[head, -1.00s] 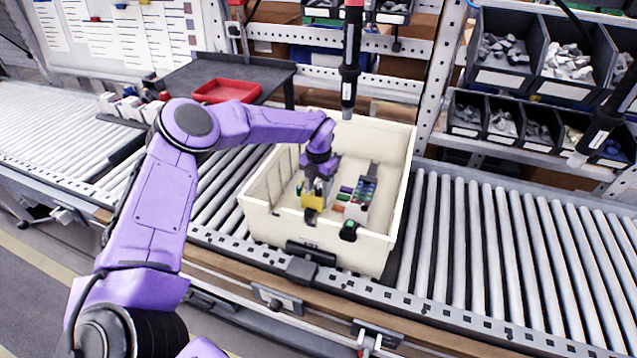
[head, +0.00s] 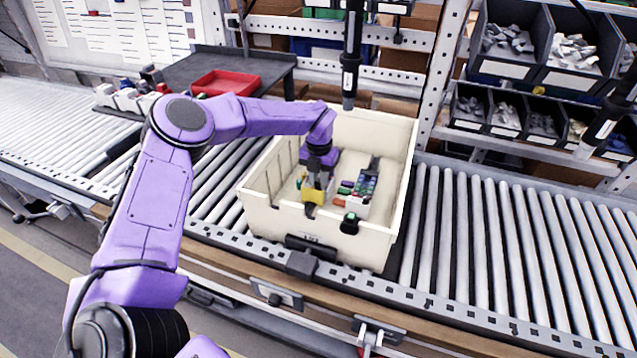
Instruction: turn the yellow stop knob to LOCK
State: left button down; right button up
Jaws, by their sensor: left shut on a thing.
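My left gripper (head: 313,187) reaches down into a cream bin (head: 270,221) on the roller conveyor. It is shut on a yellow thing (head: 314,197) near the bin's front wall. This looks like the yellow stop knob, but the gripper hides much of it, and its turn angle and any LOCK mark are too small to read. My right gripper is not in view.
A dark tool (head: 350,70) hangs above the bin's back edge, close to my left forearm. Another hangs at the right (head: 603,125). A red tray (head: 224,84) lies on a dark shelf. The rollers right of the bin (head: 510,240) are clear.

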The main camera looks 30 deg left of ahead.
aim_at(318, 183)
pick_arm(q)
jog(key=n+b, duration=1.1)
jog(key=b, duration=0.1)
jog(key=shift+f+n, duration=0.25)
jog(key=shift+n, duration=0.15)
jog(key=n+b, duration=0.3)
jog(key=n, duration=0.1)
jog(key=shift+r+b, duration=0.25)
jog(key=shift+b, duration=0.15)
jog(key=c, duration=1)
grip_release()
jog(key=shift+r, duration=0.15)
notch_tip(318, 183, up, 10)
jog(key=shift+r+p, duration=0.2)
jog(key=shift+p, duration=0.3)
jog(key=shift+s, duration=0.1)
